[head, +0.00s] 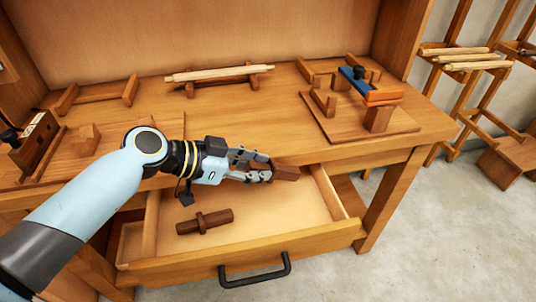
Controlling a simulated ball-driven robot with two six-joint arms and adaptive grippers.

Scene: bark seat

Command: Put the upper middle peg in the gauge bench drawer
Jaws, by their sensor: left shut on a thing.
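My left gripper (262,170) is shut on a dark brown wooden peg (287,173), whose end sticks out to the right of the fingers. The rest of the peg is hidden by the fingers. The gripper and peg are over the right back part of the open gauge bench drawer (245,262), near the bench's front edge. Another dark brown piece (204,221) with a short crosspiece lies on the drawer floor, left of the middle. My right gripper is not in view.
The drawer has a black handle (255,270) and bare floor on its right. On the bench top stand a light rod on a dark cradle (219,73), a board with a blue and orange tool (368,85), and wooden blocks at left. Racks with light rods (465,58) stand at right.

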